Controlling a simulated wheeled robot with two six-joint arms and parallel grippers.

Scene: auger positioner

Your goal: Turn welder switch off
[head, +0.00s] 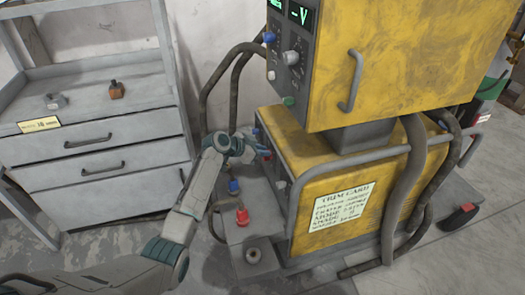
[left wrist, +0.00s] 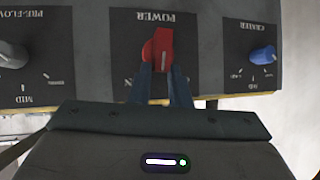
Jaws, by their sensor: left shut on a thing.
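The yellow welder (head: 400,65) stands in the middle right of the head view, with its front panel facing left. In the left wrist view the panel appears upside down, and the red power switch (left wrist: 158,50) sits under the label POWER. My left gripper (left wrist: 162,78) has its two fingers closed around the red switch. In the head view my left gripper (head: 262,152) reaches the lower front of the welder, and the switch is hidden there. My right gripper is not in view.
A grey drawer cart (head: 95,165) stands at left. Hoses (head: 408,185) hang by the welder. A red connector (head: 242,216) stands below my gripper.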

